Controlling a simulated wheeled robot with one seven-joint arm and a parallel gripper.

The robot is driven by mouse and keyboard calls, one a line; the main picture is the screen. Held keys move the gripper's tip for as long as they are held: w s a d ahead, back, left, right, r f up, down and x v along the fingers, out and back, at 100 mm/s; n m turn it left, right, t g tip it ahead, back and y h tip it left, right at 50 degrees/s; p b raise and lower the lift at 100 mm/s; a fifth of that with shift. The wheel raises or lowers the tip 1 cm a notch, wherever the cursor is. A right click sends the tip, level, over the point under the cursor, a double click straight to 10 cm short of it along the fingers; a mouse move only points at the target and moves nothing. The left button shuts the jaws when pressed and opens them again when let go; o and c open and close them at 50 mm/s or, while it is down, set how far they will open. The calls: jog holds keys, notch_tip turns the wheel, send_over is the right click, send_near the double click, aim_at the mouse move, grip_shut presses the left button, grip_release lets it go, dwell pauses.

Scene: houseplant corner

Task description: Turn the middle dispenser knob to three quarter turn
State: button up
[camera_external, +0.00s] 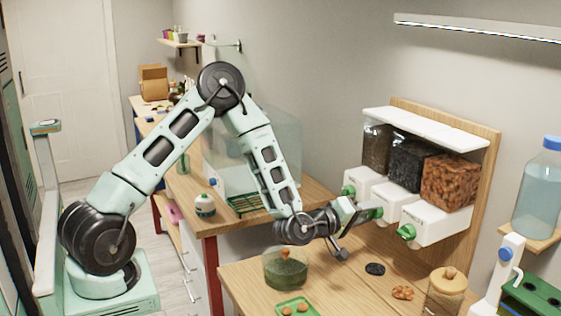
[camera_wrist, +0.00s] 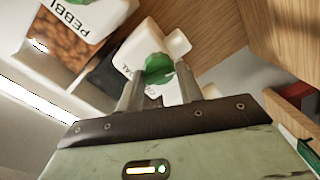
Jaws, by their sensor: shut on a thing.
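The dispenser is a row of three white units with clear hoppers on a wooden board (camera_external: 489,165). The middle dispenser knob (camera_external: 377,212) is green, on the front of the unit under the black-filled hopper (camera_external: 402,163). My gripper (camera_external: 366,213) reaches it from the left and is shut on it. In the wrist view the green knob (camera_wrist: 158,66) sits between my two fingers (camera_wrist: 158,80), partly hidden by them. A small pale mark shows on its right side; I cannot tell its exact turn. The left knob (camera_external: 348,190) and right knob (camera_external: 406,232) are free.
A glass bowl (camera_external: 286,271) stands on the table below my wrist, with a green tray (camera_external: 298,307) in front. A blue-capped bottle (camera_external: 538,195) is at right.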

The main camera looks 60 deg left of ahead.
jog(key=m+b, duration=0.3)
jog(key=shift+d+m, duration=0.2)
jog(key=shift+m, duration=0.1)
jog(key=m+b, duration=0.3)
jog(key=shift+d+f+y, duration=0.1)
jog(key=shift+y, duration=0.2)
jog(key=m+b, duration=0.3)
jog(key=shift+m+t, duration=0.3)
jog(key=shift+m, duration=0.1)
jog(key=shift+m+b, duration=1.4)
jog(key=shift+m, duration=0.3)
jog(key=o, duration=1)
jog(key=shift+c, duration=0.2)
